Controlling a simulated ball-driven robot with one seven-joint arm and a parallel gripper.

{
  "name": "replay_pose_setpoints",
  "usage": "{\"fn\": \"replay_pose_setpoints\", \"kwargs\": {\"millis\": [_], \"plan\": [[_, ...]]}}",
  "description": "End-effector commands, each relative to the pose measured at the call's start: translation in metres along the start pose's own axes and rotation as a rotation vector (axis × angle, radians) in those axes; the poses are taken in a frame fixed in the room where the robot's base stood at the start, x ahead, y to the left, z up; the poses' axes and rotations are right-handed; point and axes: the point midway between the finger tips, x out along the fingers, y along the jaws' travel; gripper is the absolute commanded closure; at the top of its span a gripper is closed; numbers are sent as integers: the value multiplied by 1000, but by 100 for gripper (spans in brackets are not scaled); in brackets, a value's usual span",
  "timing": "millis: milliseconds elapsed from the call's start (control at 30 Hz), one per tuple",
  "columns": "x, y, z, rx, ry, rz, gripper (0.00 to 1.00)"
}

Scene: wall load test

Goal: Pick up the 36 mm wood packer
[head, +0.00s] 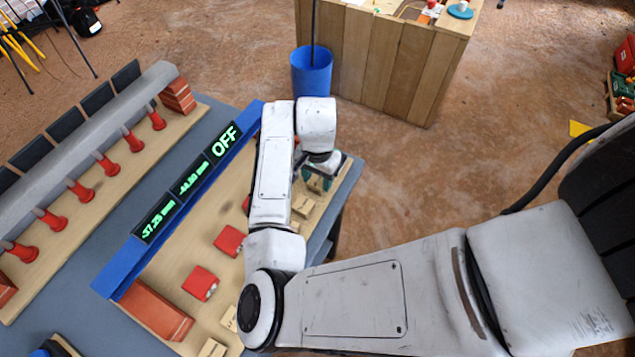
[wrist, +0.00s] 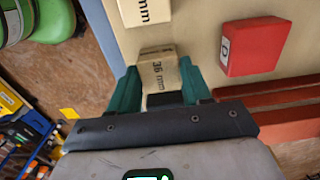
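The 36 mm wood packer (wrist: 157,70) is a pale wooden block with its "36 mm" label facing the wrist camera. My gripper (wrist: 160,78) has its two green fingers on either side of the packer. The fingers look very close to its sides, but I cannot tell whether they press on it. The packer's lower part in the wrist view is hidden by the gripper. In the head view, my gripper (head: 317,177) is low over the right end of the board, with the packer (head: 318,184) partly hidden between the fingers.
Another wood packer (wrist: 145,10) and a red block (wrist: 254,46) are close by. In the head view, pale packers (head: 303,206) and red blocks (head: 229,240) sit on the board beside my arm. A blue display bar (head: 180,200) borders it. A blue bucket (head: 311,75) stands beyond.

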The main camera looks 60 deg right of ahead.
Motion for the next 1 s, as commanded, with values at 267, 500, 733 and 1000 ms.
{"fn": "replay_pose_setpoints", "kwargs": {"millis": [267,500,733,1000], "plan": [[0,0,0,0,0,0,79],[0,0,0,0,0,0,86],[-8,-1,0,-1,0,-1,86],[-44,10,2,2,3,-2,86]]}}
